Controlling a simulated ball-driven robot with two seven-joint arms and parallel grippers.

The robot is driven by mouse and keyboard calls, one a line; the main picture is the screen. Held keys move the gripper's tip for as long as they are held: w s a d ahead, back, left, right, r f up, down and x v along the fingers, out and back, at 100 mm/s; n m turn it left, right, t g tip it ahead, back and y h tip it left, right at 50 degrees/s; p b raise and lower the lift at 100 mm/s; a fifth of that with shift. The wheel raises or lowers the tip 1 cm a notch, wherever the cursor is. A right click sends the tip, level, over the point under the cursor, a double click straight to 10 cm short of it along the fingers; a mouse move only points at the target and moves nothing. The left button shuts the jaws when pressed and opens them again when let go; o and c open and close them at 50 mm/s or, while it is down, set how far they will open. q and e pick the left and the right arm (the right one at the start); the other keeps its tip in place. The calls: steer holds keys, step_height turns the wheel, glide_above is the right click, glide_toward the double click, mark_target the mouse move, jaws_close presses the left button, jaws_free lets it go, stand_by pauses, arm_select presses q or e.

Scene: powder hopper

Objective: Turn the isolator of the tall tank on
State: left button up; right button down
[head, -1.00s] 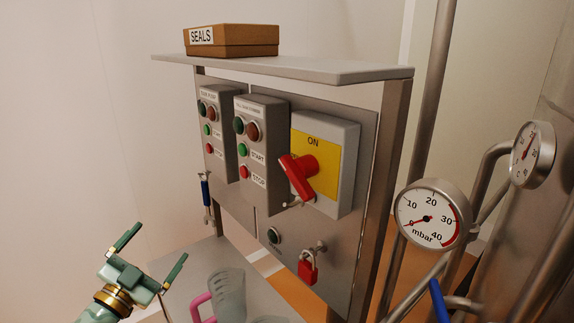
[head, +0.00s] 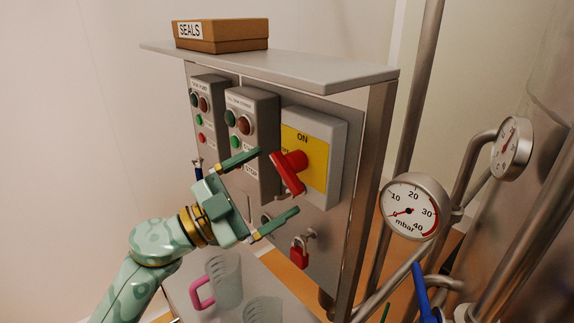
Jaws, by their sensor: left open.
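The isolator is a grey box with a yellow plate (head: 316,162) marked ON, on the right of the panel. My left gripper (head: 279,183) is open and empty, just left of the red handle in the picture. Its upper finger ends near the handle and its lower finger is below it. I cannot tell the gap in depth. The gripper partly hides the STOP button area. My right gripper is not in view.
A red padlock (head: 299,253) hangs below the isolator. Two start-stop boxes, one of them here (head: 252,135), are on the left. A SEALS box (head: 221,36) lies on the top shelf (head: 300,70). Clear jugs (head: 226,281) stand below. A pressure gauge (head: 413,207) and pipes are at right.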

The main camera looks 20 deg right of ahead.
mark_target(281, 175)
arm_select(q)
steer(key=x, duration=0.4)
steer(key=shift+d, duration=0.15)
steer(key=shift+w, duration=0.1)
steer(key=c, duration=1)
steer(key=m+g, duration=0.1)
steer(key=m, duration=0.1)
steer(key=m+g+y, duration=0.1)
steer(key=m, duration=0.2)
steer(key=shift+w, duration=0.15)
steer(key=o, duration=1)
